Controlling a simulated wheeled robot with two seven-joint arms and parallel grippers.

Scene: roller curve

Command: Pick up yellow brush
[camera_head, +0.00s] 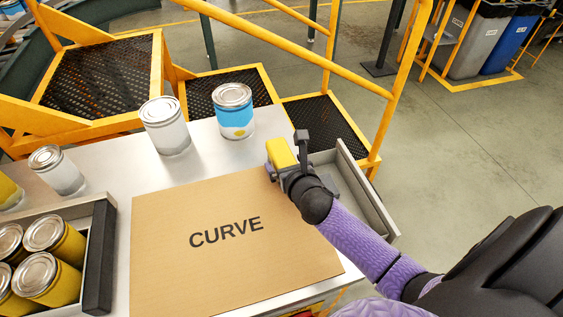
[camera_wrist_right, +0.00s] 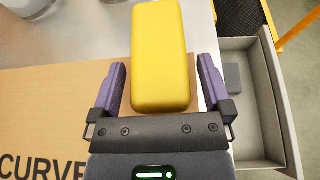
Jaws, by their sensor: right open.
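A yellow block-shaped object, which I take to be the yellow brush (camera_head: 280,152), is at the far right corner of the cardboard sheet. It also shows in the right wrist view (camera_wrist_right: 161,55), where no bristles can be seen. My right gripper (camera_head: 284,167) is at this object. In the wrist view its two purple fingers (camera_wrist_right: 161,84) are open, one on each side of the brush's near end, with a gap on both sides. My left gripper is not in view.
A cardboard sheet (camera_head: 170,240) marked CURVE lies on the metal table (camera_head: 115,165). An open grey drawer or tray (camera_head: 375,210) is at the right edge. Paint cans (camera_head: 165,126) stand behind, including a blue-labelled can (camera_head: 234,112). A dark-edged crate (camera_head: 100,255) holds several yellow cans. Yellow railings (camera_head: 330,70) stand behind.

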